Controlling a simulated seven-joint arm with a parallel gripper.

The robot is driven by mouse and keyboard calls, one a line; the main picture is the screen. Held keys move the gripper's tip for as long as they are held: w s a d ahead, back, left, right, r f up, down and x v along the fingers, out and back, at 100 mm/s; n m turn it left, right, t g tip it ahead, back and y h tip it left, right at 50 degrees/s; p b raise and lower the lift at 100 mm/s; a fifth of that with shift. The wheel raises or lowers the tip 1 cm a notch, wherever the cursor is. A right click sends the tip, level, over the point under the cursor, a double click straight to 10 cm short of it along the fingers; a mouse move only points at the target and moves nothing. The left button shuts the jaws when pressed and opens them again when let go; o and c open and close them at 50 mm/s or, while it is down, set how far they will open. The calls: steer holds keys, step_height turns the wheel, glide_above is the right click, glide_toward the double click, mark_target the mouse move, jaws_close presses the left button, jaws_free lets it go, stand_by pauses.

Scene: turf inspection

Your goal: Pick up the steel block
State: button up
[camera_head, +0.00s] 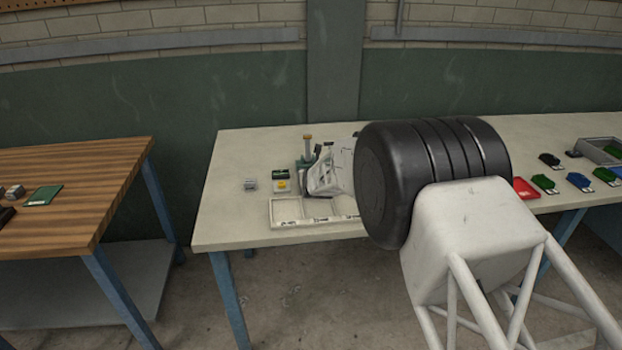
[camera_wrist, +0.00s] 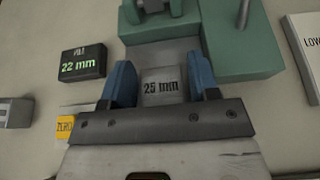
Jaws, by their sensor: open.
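A grey steel block (camera_wrist: 162,87) marked "25 mm" sits between the blue fingers of my gripper (camera_wrist: 161,74) in the wrist view. The fingers are open, one at each side of it; whether they touch it I cannot tell. The block is at the front of a green stand (camera_wrist: 235,50). In the head view my gripper (camera_head: 324,178) is over the light table by the green stand (camera_head: 306,165), and its fingers and this block cannot be made out. Another small grey block (camera_head: 250,184) lies to the left; a grey piece also shows at the wrist view's left edge (camera_wrist: 14,112).
A dark display (camera_wrist: 83,62) reading "22 mm" and a yellow ZERO button (camera_wrist: 65,128) are left of my gripper. A white compartment tray (camera_head: 290,223) is at the table's front edge. The table's left end is clear.

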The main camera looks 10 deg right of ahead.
steer(key=c, duration=1)
steer(key=shift+o, duration=0.2)
steer(key=shift+r, duration=0.1)
steer(key=shift+r, duration=1.8)
steer(key=shift+s+d+r, duration=0.1)
steer(key=shift+s+r, duration=0.1)
steer(key=shift+s, duration=2.45)
steer(key=shift+s+d+r, duration=0.1)
steer(key=shift+s+r, duration=0.1)
steer(key=shift+s, duration=2.45)
steer(key=shift+s+d+r, duration=0.1)
steer(key=shift+s+r, duration=0.1)
steer(key=shift+s, duration=2.45)
